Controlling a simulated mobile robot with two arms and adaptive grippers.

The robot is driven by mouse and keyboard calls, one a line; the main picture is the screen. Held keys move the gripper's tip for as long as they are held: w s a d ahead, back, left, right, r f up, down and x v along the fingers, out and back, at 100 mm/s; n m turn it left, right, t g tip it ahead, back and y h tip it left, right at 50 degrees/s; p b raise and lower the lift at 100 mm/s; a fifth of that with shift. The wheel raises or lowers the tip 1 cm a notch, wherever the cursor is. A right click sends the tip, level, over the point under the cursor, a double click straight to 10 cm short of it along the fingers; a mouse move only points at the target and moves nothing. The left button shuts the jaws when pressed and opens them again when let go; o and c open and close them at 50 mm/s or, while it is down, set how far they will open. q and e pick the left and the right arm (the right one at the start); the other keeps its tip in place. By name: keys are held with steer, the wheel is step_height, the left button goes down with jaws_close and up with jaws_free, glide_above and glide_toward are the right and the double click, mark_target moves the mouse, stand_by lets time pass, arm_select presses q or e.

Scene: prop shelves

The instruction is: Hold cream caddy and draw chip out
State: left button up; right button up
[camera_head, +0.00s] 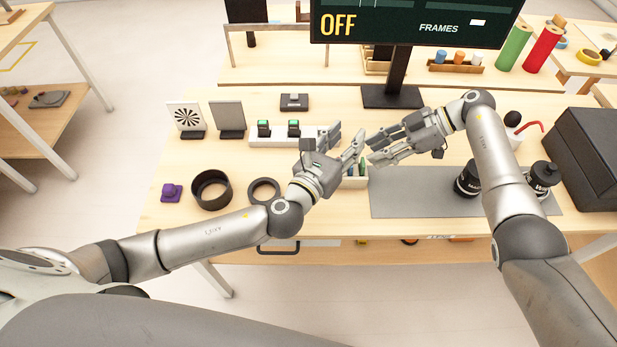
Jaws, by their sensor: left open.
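The cream caddy (355,183) stands on the table at the left end of the grey mat. Upright green and dark pieces (361,168) show in it; I cannot tell which is the chip. My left gripper (347,138) is open, its fingers pointing up and away just above and behind the caddy. Its hand hides the caddy's left part. My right gripper (370,147) comes from the right, its fingers apart and pointing left, above and behind the caddy. I see nothing between its fingers. The two grippers' fingertips are close together.
Dark rings (211,189) and a purple piece (171,192) lie left. The monitor stand (392,95) is behind. Black bottles (467,180) stand on the grey mat (415,200), which is mostly clear in front.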

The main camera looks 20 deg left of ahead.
arm_select(q)
steer(key=s+a+f+n+g+y, duration=0.1)
steer(key=s+a+f+y, duration=0.1)
steer(key=y, duration=0.1)
steer(key=s+a+f+n+g+y, duration=0.1)
steer(key=s+a+f+n+y, duration=0.1)
steer(key=f+y, duration=0.1)
steer(key=s+a+f+n+y, duration=0.2)
steer(key=f+y, duration=0.1)
steer(key=shift+a+f+g, duration=0.15)
steer(key=shift+a+g, duration=0.05)
steer(key=shift+g, duration=0.2)
steer(key=x, duration=1)
steer(key=shift+w+a, duration=0.1)
steer(key=shift+w, duration=0.1)
steer(key=shift+c, duration=1.4)
jaws_close()
